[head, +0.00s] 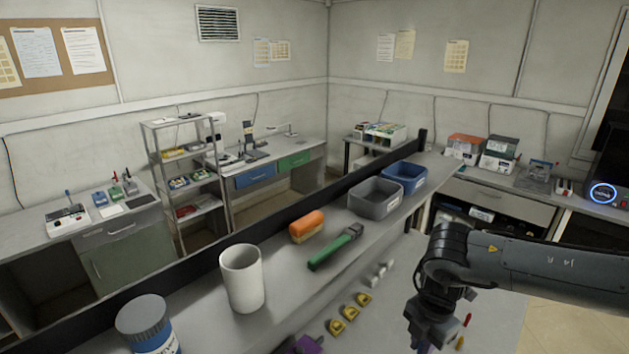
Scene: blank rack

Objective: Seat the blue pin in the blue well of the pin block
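My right gripper (432,338) hangs down over the light work surface near the bottom edge of the head view, and its fingertips are largely hidden. A small blue-violet bit (422,347) shows just under it; I cannot tell whether it is the blue pin or whether the gripper holds it. A red peg-like piece (467,320) and an orange one (460,342) stand just right of the gripper. I cannot make out the pin block or its blue well; the arm or the frame edge may hide them. My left gripper is not in view.
Yellow pieces (350,312), pale pieces (375,275) and a purple piece (309,345) lie below.

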